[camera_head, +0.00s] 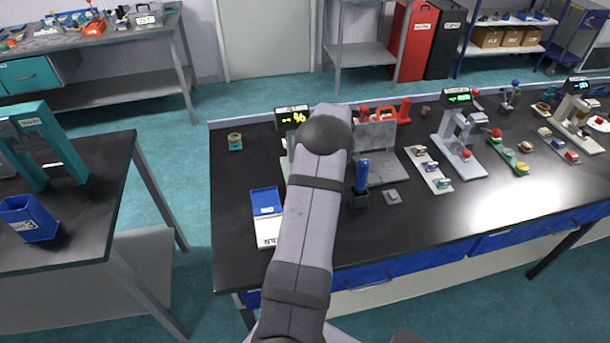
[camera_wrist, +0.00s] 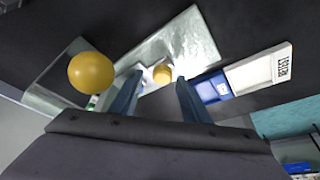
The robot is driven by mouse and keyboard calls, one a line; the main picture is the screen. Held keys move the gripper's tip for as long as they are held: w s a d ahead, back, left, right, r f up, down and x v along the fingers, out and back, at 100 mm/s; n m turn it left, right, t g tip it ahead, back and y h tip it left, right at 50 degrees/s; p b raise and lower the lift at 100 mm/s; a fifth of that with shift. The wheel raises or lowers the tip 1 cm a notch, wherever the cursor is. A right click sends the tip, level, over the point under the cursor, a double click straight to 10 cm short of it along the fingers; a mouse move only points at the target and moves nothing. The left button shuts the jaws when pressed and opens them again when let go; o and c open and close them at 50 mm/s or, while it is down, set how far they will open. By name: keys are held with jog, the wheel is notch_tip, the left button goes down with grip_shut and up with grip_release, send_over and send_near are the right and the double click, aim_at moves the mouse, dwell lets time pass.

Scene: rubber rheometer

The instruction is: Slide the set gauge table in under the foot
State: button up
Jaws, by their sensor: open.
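In the wrist view my gripper (camera_wrist: 160,79) is open, its two blue-grey fingers apart and pointing at a shiny metal plate (camera_wrist: 190,42). A small yellow round piece (camera_wrist: 162,73) shows between the fingertips; I cannot tell whether they touch it. A larger yellow ball (camera_wrist: 91,72) stands nearer the camera, left of the fingers. I cannot tell which part is the set gauge table, and the foot is not clearly visible. In the head view a gauge display (camera_head: 292,118) with yellow digits shows behind my arm, which hides most of its stand and my gripper.
A blue and white labelled tray (camera_head: 268,203) lies left of my arm; it also shows in the wrist view (camera_wrist: 258,70). Right of my arm are a blue-handled tool in a black holder (camera_head: 361,180), a grey machine (camera_head: 377,150) and more gauge stands.

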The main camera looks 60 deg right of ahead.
jog(key=b+v, duration=0.2)
jog(key=v, duration=0.5)
jog(key=shift+b, duration=0.4)
jog(key=shift+r, duration=0.1)
jog(key=w+a+g, duration=0.1)
jog(key=w+a, duration=0.2)
jog(key=a, duration=0.5)
jog(key=w+a+g+y, duration=0.1)
jog(key=w+a, duration=0.3)
jog(key=a, duration=0.5)
jog(key=w+a+g, duration=0.1)
jog(key=w+a, duration=0.2)
jog(key=a, duration=0.5)
jog(key=s+a+g, duration=0.1)
jog(key=s+a, duration=0.3)
jog(key=a, duration=1.1)
jog(key=s+a+f+h, duration=0.1)
jog(key=s+a+f, duration=0.1)
jog(key=s+a, duration=0.7)
notch_tip(320, 180, down, 12)
jog(key=b, duration=1.2)
jog(key=shift+g, duration=0.3)
jog(key=shift+s, duration=0.15)
